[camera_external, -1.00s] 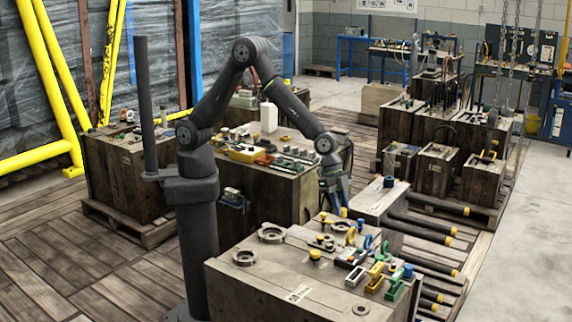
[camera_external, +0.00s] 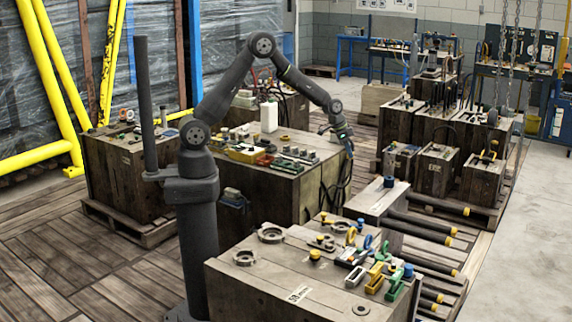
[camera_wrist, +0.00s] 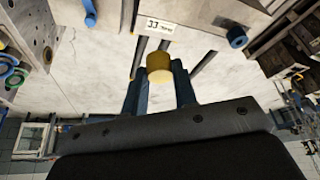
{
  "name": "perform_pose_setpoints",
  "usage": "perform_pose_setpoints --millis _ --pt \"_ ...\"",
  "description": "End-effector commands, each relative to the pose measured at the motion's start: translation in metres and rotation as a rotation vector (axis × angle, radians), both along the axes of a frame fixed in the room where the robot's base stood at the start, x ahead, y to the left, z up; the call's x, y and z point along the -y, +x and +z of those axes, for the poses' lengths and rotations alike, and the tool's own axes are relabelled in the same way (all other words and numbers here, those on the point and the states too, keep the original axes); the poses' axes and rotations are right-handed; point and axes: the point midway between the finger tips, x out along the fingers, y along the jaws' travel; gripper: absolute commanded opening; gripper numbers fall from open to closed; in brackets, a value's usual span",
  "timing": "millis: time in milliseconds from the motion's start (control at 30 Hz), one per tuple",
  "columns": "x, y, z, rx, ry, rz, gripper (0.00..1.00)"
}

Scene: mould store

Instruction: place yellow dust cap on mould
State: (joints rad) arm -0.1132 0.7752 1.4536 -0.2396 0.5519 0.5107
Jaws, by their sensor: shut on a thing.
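My gripper (camera_wrist: 159,72) is shut on a yellow dust cap (camera_wrist: 159,63), which sits between the two dark blue fingertips in the wrist view. In the external view my gripper (camera_external: 347,146) is raised beyond the front mould block, near the right side of the middle block. The cap cannot be made out there. The front mould block (camera_external: 250,292) is a large dark box with a pale top carrying two metal rings (camera_external: 270,233). Another yellow cap (camera_external: 315,255) stands on its top.
Coloured clamps (camera_external: 375,278) crowd the front block's right side. A narrower block with a blue cap (camera_external: 389,182) stands behind it. A white bottle (camera_external: 268,117) and tools stand on the middle block (camera_external: 272,190). Dark bars with yellow ends (camera_external: 425,226) lie at right.

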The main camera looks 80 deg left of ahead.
Motion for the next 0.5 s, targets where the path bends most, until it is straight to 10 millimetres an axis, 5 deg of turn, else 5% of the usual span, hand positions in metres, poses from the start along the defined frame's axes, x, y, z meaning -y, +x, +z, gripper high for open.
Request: perform_pose_setpoints --millis 100,500 --pt "-0.067 -0.007 0.001 0.0 0.0 0.108 0.05" --pt "-0.262 -0.069 0.005 0.0 0.0 0.438 0.05"
